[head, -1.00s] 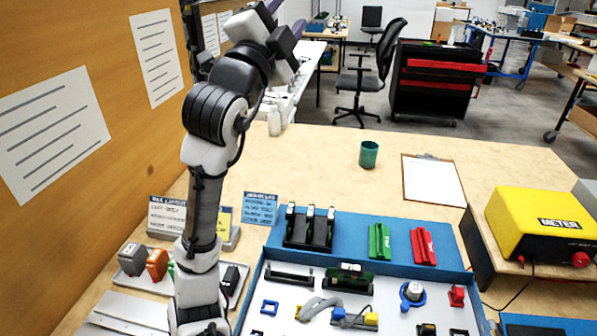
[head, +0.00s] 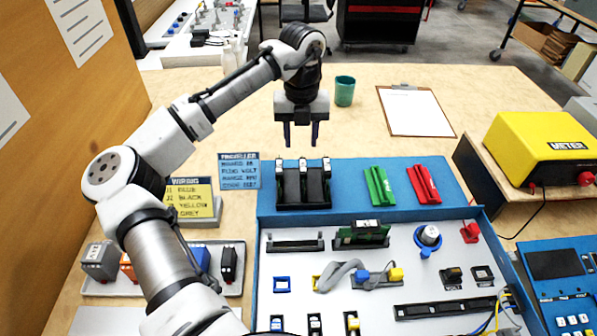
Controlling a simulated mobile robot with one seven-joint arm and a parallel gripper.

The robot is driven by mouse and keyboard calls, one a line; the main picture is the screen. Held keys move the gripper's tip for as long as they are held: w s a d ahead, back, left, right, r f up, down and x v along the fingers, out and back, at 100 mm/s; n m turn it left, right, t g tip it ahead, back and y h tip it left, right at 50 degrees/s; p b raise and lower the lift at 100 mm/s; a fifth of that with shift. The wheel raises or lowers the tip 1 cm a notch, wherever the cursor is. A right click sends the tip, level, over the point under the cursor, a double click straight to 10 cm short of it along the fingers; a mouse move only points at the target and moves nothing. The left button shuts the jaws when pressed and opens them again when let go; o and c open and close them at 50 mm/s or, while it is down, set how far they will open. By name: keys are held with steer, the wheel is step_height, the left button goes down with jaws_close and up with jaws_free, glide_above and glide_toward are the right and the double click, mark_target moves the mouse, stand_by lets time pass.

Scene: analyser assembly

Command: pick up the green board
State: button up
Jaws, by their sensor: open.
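A green circuit board (head: 364,232) with dark parts on it stands in a black slot near the back of the blue-walled case (head: 262,285). My gripper (head: 301,140) points down with its two fingers apart and nothing between them. It is behind and to the left of the board in the head view, above the back edge of the blue strip. The board is clear of the fingers. Its lower edge is hidden in the slot.
A black rack (head: 303,186) with upright dividers stands just below my gripper in the picture. A green piece (head: 379,187) and a red piece (head: 423,185) lie to its right. An empty black slot (head: 294,241) is left of the board. A yellow meter (head: 540,150) stands at right.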

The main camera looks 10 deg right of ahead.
mark_target(303, 165)
steer(key=f, duration=0.4)
steer(key=f+p, duration=0.1)
steer(key=f, duration=0.3)
steer(key=f+p, duration=0.1)
steer(key=f, duration=0.3)
steer(key=shift+d, duration=0.25)
steer(key=shift+c, duration=0.3)
jaws_close()
